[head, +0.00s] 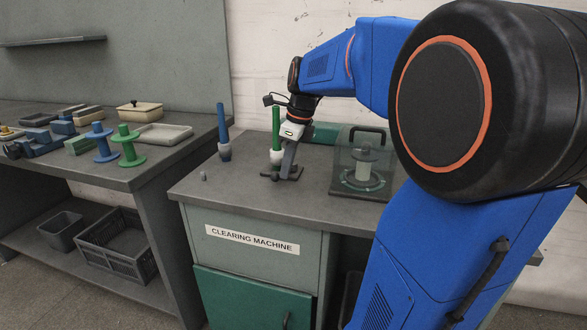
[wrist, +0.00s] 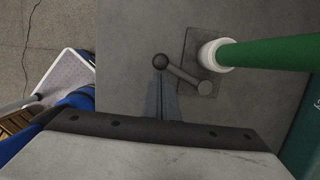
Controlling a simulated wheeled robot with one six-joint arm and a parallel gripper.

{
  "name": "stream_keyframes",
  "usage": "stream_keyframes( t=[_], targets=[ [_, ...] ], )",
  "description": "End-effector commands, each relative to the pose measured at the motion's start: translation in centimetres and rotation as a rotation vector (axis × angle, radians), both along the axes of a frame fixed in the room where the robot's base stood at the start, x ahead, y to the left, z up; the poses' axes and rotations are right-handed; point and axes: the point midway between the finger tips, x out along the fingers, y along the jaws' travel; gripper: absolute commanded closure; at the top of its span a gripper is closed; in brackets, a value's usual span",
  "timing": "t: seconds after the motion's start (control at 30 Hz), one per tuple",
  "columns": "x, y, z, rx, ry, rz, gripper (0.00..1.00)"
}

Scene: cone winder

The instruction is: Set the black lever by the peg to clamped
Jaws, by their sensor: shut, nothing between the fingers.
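A green peg (head: 276,128) with a white collar stands on a dark base plate on the clearing machine's top; in the wrist view it (wrist: 265,53) runs off to the right. The black lever (wrist: 184,76) lies beside the collar, with its pivot (wrist: 205,88) on the plate and its ball knob (wrist: 161,62) out to the left, past the plate's edge. My gripper (wrist: 160,82) is shut and empty, its tips right by the knob; I cannot tell whether they touch it. In the head view my gripper (head: 287,170) points down in front of the plate and hides part of it.
A blue peg (head: 223,132) stands left of the green one, with a small grey knob (head: 204,176) in front. A clear cover (head: 345,165) with a black handle encloses a spool on the right. A side bench (head: 130,175) at left holds spools, blocks and trays.

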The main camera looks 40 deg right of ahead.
Motion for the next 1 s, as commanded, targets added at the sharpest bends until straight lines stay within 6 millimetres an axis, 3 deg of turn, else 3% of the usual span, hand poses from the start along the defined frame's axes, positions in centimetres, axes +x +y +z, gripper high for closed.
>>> stream_keyframes(
  t=[0.23,1.0],
  targets=[
    [1.0,0.8,0.0,0.0,0.001,-0.155,1.0],
    [1.9,1.2,0.0,0.002,-0.002,-0.149,1.0]
  ],
)
